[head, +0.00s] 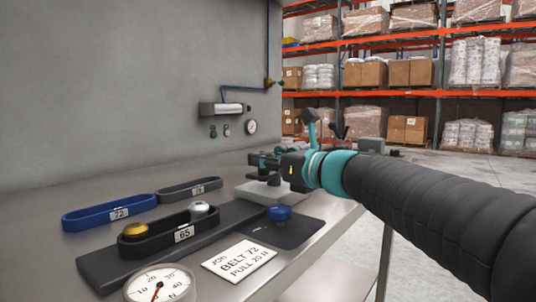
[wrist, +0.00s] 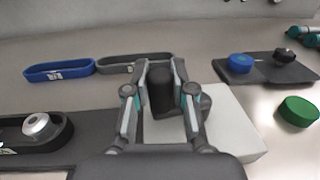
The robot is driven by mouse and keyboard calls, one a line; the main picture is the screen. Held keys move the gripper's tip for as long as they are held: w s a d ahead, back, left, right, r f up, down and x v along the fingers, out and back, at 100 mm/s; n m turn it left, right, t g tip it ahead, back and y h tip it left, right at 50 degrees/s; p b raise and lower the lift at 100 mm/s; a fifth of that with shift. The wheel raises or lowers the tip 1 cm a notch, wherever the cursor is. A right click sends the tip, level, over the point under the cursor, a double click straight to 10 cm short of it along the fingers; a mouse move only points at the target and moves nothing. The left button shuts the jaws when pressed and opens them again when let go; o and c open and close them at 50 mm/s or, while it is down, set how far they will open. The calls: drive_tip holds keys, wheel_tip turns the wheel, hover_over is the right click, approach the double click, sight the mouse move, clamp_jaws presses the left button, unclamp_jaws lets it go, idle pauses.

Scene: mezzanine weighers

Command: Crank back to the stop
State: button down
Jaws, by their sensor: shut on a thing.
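My gripper (wrist: 162,75) is closed around a dark upright cylindrical crank handle (wrist: 161,92), with a finger on each side of it. A dark arm or hub shows just right of the handle, over a pale block (wrist: 232,130). In the head view my gripper (head: 262,161) is over the pale block (head: 250,194) on the bench, and my own gripper and wrist largely hide the crank. The stop cannot be made out.
A black belt marked 65 (head: 158,241) surrounds gold and silver pulleys. A blue belt marked 72 (head: 88,218) and a grey belt (head: 175,192) lie behind. A dial (head: 178,280) and job card (head: 239,259) are in front. A blue knob (head: 279,213) stands on a dark mat.

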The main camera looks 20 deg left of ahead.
drive_tip(key=n+g+p, duration=0.1)
drive_tip(key=g, duration=0.1)
drive_tip(key=d+n+g+y+p, duration=0.1)
drive_tip(key=n+g+p, duration=0.1)
drive_tip(key=d+n+g+y+p, duration=0.1)
drive_tip(key=g, duration=0.1)
drive_tip(key=shift+r+g+p, duration=0.25)
drive_tip(key=shift+g+p, duration=0.05)
drive_tip(key=shift+w+d+f+n+g+p, duration=0.1)
drive_tip(key=shift+f+n+g+p, duration=0.05)
drive_tip(key=shift+n+g+p, duration=0.5)
drive_tip(key=shift+g, duration=0.25)
drive_tip(key=c, duration=1)
unclamp_jaws()
drive_tip(key=shift+f, duration=0.1)
drive_tip(key=shift+o, duration=0.2)
drive_tip(key=shift+d, duration=0.1)
drive_tip(key=d, duration=1.2)
drive_tip(key=shift+a, duration=0.1)
